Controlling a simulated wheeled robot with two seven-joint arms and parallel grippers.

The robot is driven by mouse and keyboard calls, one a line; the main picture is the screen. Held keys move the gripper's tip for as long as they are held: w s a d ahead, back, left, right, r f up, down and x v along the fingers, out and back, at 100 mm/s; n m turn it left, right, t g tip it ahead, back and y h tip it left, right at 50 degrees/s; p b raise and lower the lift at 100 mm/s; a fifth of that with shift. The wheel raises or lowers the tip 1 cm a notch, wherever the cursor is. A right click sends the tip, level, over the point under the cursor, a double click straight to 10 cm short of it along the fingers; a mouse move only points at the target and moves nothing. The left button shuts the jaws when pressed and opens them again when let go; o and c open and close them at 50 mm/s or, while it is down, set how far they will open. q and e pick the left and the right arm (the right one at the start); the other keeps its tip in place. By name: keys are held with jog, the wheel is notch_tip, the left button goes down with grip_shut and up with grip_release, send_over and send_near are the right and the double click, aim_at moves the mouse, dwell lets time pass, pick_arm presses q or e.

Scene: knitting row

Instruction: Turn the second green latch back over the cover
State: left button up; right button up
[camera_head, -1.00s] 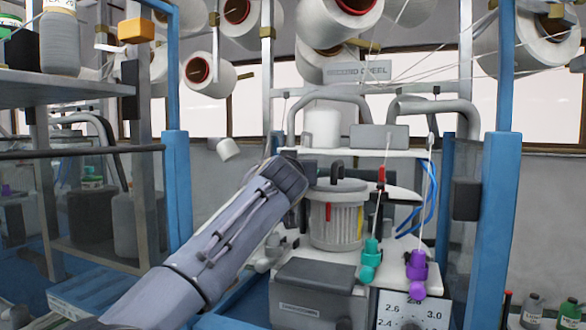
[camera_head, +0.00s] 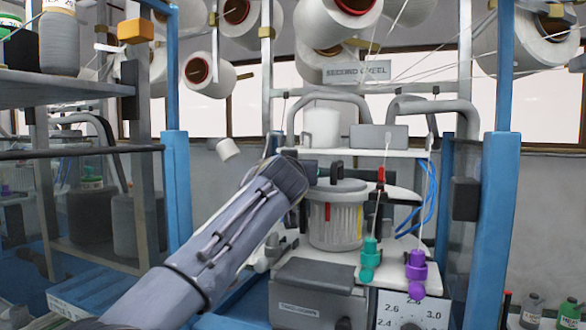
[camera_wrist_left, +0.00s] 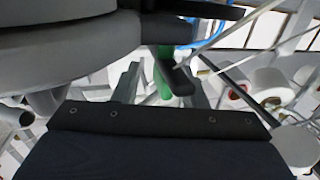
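The cover's grey rim also fills the upper left of the left wrist view (camera_wrist_left: 60,55). Red and yellow strips show on the canister's near side. In the left wrist view, a green latch (camera_wrist_left: 163,72) shows beside the cover's rim, partly hidden by a dark bar. My left gripper (camera_wrist_left: 161,88) has its two fingers apart around the green latch; I cannot tell whether they touch it. My right gripper is not in view.
Teal (camera_head: 369,258) and purple (camera_head: 416,270) pieces hang at the machine's front right, near a numbered dial (camera_head: 412,312). A blue post (camera_head: 492,215) stands at right. Several yarn cones and strands hang above.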

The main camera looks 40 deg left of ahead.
pick_arm(q)
jog(key=shift+o, duration=0.3)
jog(key=shift+s+f, duration=0.1)
jog(key=shift+s+d+b, duration=0.25)
jog(key=shift+s+b, duration=0.05)
jog(key=shift+b, duration=0.15)
jog(key=b+v, duration=0.3)
jog(key=v, duration=0.4)
